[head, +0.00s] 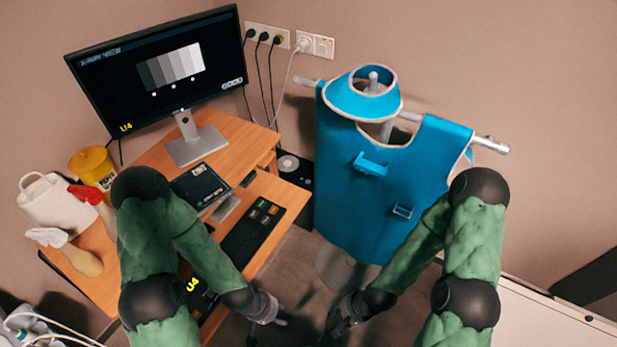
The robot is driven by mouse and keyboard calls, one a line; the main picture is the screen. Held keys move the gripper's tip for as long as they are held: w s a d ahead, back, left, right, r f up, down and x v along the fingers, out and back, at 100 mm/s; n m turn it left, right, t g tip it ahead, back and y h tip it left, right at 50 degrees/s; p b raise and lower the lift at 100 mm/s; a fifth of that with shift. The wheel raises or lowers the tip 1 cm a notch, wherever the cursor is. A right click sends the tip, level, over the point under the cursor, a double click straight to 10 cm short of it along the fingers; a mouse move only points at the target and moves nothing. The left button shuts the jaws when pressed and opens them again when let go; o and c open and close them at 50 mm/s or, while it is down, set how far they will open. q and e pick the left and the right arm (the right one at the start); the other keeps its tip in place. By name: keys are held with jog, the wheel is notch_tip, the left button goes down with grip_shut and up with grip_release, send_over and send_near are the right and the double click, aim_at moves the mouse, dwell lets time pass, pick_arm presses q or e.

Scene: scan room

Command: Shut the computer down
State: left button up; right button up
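A black monitor (110,70) stands on the wooden desk and is lit, showing grey bars and the text "GOOD". A black box (295,172) with a round grey disc on its face, perhaps the computer case, stands low beside the desk's right end. A black control panel or keyboard (246,240) with several keys lies on the lower desk shelf. My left gripper (264,322) is over the floor past the shelf's front edge, apart from the box. My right gripper (333,328) is to its right, below the blue apron. Both grippers are small and dark, so their fingers are unclear.
A blue apron (370,195) with a collar hangs on a rail behind the grippers. The desk (240,140) also holds a yellow tub (92,165), a white bag (55,203) and a small black device (200,187). Cables run from wall sockets (268,36). A white surface (540,315) is at lower right.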

pick_arm(q)
notch_tip(320, 180, down, 5)
jog(key=b, duration=0.3)
jog(key=shift+w+f+b, duration=0.1)
jog(key=shift+w+b, duration=0.05)
jog(key=shift+b, duration=0.15)
pick_arm(e)
jog(key=f, duration=0.5)
jog(key=shift+w+f, duration=0.1)
jog(key=shift+w, duration=0.15)
